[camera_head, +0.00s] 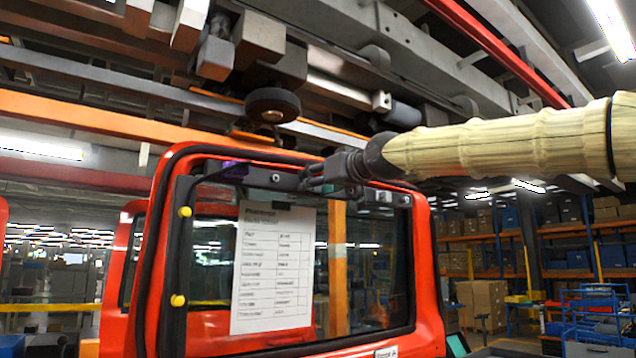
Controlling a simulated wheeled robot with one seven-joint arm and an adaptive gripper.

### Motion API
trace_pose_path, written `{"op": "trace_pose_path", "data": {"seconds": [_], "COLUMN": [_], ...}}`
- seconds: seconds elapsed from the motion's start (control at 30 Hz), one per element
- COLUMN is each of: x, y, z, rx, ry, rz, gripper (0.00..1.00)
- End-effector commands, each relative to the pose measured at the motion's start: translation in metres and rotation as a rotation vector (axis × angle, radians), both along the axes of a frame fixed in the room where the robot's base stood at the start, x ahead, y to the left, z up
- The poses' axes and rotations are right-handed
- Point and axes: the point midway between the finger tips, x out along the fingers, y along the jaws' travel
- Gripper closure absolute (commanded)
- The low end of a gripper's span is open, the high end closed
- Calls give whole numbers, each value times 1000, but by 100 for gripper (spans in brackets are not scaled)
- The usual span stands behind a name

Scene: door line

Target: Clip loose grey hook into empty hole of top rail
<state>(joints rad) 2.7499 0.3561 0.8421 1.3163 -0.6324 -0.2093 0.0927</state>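A red vehicle door (155,235) hangs with its window frame facing me. The dark grey top rail (256,176) runs along the upper edge of the window, with small light spots on it. My gripper (308,180) reaches in from the right, its fingers at the middle of the top rail, touching it or just in front of it. I cannot tell whether the fingers are open or shut. The loose grey hook cannot be made out; dark grey parts blend together at the fingertips. The empty hole cannot be told apart either.
A printed sheet (274,268) covers part of the window below the rail. Two yellow plugs (184,211) sit on the left frame. An overhead conveyor with a black wheel (272,105) hangs close above the door. Shelves with boxes (482,303) stand far right.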

Motion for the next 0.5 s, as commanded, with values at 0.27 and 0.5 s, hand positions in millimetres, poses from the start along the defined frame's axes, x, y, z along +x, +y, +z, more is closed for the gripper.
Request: {"op": "trace_pose_path", "data": {"seconds": [0.27,0.5], "x": [-4,-30], "y": [-3,-22], "z": [0,1], "rx": [-1,1], "ry": [-1,-1], "rz": [0,0], "gripper": [55,55]}}
